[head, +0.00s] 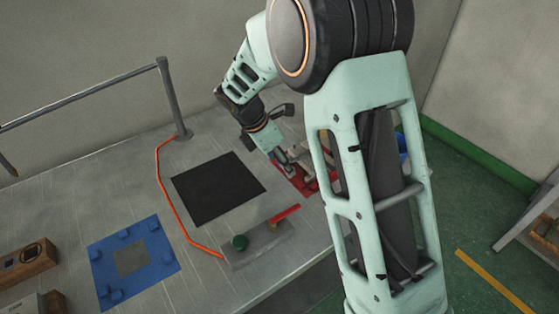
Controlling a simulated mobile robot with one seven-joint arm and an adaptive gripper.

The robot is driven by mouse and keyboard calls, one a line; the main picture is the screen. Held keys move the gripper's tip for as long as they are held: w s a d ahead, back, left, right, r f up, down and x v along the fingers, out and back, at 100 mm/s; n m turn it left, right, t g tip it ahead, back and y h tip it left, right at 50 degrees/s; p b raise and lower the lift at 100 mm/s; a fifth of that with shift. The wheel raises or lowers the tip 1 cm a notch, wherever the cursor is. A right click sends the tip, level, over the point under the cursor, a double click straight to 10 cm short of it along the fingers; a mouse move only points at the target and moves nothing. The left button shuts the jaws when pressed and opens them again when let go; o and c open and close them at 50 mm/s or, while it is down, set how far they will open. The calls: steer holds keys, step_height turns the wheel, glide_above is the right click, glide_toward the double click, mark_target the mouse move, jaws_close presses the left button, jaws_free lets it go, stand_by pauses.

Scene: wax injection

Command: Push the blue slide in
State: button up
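My gripper (287,166) points down over a red fixture (290,186) at the far right of the table. My arm hides much of that fixture. I cannot tell whether the fingers are open or shut, or whether they touch anything. A small blue part (402,143) shows just right of my arm link, mostly hidden behind it. I cannot tell if it is the blue slide. No other part near my gripper is clearly a blue slide.
On the table are a black mat (219,188), a grey block with a green button (239,242) and red bar (285,214), an orange cable (176,215), a blue plate (164,263) and wooden boxes (27,261). A metal rail (171,98) stands at the back.

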jaws_close()
steer(key=shift+w+d+r+p, duration=0.1)
steer(key=shift+w+d+p, duration=0.55)
steer(key=shift+d, duration=0.35)
steer(key=shift+c, duration=1.7)
jaws_free()
steer(key=shift+f, duration=0.2)
steer(key=o, duration=0.5)
steer(key=shift+r, duration=0.1)
steer(key=v, duration=1.2)
steer(key=shift+w+d, duration=0.1)
